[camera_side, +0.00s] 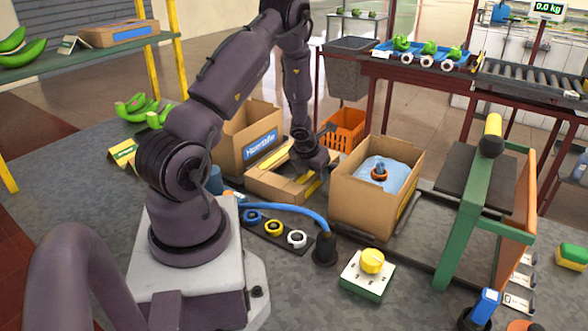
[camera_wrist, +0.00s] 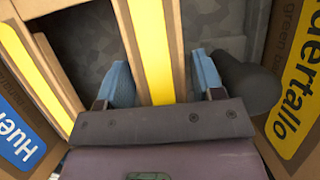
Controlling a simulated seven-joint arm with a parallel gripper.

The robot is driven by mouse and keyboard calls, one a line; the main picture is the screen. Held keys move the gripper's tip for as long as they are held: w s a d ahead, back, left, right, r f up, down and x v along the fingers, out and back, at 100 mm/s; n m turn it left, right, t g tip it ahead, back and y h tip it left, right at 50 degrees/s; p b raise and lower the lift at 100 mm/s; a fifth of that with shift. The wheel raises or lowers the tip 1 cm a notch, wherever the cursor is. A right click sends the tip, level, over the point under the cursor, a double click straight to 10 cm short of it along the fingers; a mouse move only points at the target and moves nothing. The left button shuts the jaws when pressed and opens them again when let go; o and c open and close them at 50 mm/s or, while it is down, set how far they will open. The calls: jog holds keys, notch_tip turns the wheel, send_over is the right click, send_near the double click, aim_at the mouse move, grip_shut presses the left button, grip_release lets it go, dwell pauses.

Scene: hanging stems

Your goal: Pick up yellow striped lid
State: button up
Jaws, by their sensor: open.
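The yellow striped lid (camera_side: 268,184) is a shallow cardboard piece with yellow bands, lying on the floor between two cardboard boxes in the side view. In the wrist view a yellow striped edge of cardboard (camera_wrist: 152,48) runs between my two blue fingers. My gripper (camera_side: 318,171) points down at the lid's right side. It also shows in the wrist view, open (camera_wrist: 163,84), with one finger on each side of the striped edge. Gaps show between the fingers and the yellow band. The fingertips are hard to make out in the side view.
An open box (camera_side: 246,150) with a blue label stands behind left of the lid. Another open box (camera_side: 366,205) holding a blue bag stands close on the right. An orange crate (camera_side: 345,129) is behind. A blue hose (camera_side: 285,209) crosses the floor in front.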

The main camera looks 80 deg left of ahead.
jog(key=c, duration=0.6)
jog(key=shift+o, duration=0.2)
jog(key=shift+r, duration=0.1)
